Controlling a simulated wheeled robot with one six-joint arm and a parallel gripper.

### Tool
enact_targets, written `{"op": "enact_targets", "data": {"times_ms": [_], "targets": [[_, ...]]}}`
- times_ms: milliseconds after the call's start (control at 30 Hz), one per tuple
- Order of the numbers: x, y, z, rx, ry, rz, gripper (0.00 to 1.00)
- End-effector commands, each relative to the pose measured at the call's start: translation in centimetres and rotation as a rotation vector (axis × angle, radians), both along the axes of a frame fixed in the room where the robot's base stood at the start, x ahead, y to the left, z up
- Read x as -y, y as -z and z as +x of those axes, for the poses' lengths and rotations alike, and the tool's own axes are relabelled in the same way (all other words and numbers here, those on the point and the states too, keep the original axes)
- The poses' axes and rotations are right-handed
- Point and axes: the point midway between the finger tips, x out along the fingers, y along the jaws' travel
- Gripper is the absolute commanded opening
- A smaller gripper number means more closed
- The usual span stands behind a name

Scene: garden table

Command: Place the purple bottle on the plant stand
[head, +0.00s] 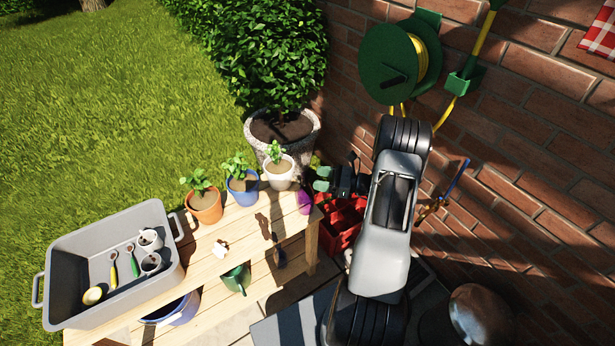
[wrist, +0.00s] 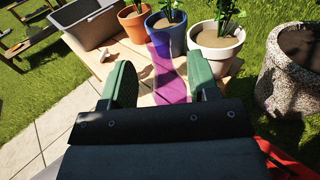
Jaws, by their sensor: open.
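The purple bottle (head: 304,201) is at the right end of the wooden table, beside the white pot. It also shows in the wrist view (wrist: 172,84), beyond my gripper (wrist: 162,70) and lined up between its two green fingers. My gripper is open and empty. In the head view my gripper (head: 322,179) is just right of the bottle, off the table's end. I cannot make out a plant stand for certain in either view.
The table (head: 212,262) carries an orange pot (head: 204,205), a blue pot (head: 242,188), a white pot (head: 279,174) and a grey tub (head: 72,252). A red crate (head: 341,226) is below my gripper. A stone planter (head: 304,133) stands behind; the brick wall (head: 520,150) is at right.

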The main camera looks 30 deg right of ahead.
Motion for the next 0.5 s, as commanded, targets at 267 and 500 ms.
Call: {"op": "enact_targets", "data": {"times_ms": [267, 500], "targets": [[3.3, 0.0, -2.5, 0.001, 0.001, 0.0, 0.55], [1.7, -1.8, -3.1, 0.005, -0.105, -0.095, 0.55]]}}
